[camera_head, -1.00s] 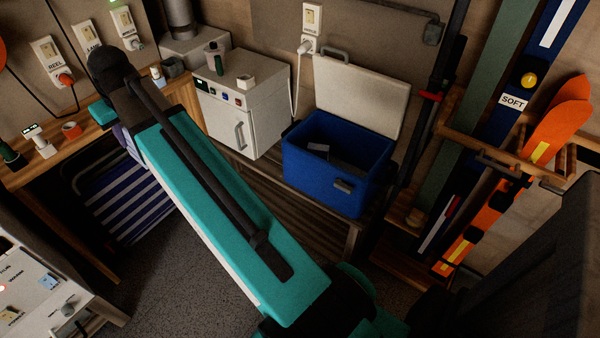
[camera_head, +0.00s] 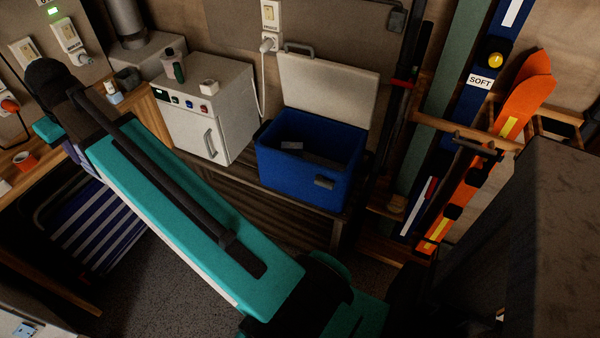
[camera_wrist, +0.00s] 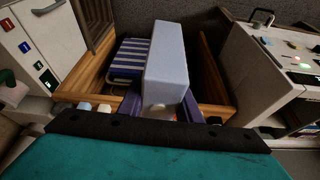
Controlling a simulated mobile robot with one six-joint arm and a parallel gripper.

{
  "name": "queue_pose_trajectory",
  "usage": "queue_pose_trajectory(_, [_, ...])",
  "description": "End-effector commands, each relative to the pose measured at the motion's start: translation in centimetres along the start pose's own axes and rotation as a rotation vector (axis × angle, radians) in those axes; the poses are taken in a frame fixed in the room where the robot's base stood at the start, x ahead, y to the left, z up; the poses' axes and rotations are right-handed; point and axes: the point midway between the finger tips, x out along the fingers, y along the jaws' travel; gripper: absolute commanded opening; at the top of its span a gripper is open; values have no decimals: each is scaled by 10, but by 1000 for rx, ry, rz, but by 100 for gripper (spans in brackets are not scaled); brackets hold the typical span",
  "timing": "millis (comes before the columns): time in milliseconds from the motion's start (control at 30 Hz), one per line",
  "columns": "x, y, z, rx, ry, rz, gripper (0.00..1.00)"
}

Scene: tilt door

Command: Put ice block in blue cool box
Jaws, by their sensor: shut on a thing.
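The blue cool box (camera_head: 292,182) stands on a low slatted wooden bench in the head view, with its white lid (camera_head: 330,95) raised. A couple of small pale grey things (camera_head: 292,146) show inside it. In the wrist view a long pale block, the ice block (camera_wrist: 166,52), is between the purple fingers of my gripper (camera_wrist: 160,106). My gripper is shut on it and holds it up, pointing away from the wrist. In the head view my arm hides the ice block and most of the gripper, which is at the far left, well apart from the box.
A small white fridge (camera_head: 212,118) stands left of the box. Skis, one pair orange (camera_head: 527,90), lean in a wooden rack to the right. A dark grey block-like obstacle (camera_head: 535,235) fills the right front. A striped folding chair (camera_head: 100,230) sits under the wooden counter.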

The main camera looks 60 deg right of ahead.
Motion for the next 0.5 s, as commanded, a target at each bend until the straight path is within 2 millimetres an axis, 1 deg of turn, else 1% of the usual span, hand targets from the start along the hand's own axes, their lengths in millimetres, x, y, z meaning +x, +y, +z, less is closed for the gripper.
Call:
queue_pose_trajectory(133, [0, -6, -1, -7, 1, -3, 0])
queue_pose_trajectory(267, [2, -4, -1, -1, 1, 0, 0])
queue_pose_trajectory(367, [5, 6, 0, 25, 1, 11, 0])
queue_pose_trajectory(467, [12, 25, 1, 71, 1, 31, 0])
queue_pose_trajectory(500, [15, 35, 2, 97, 0, 41, 0])
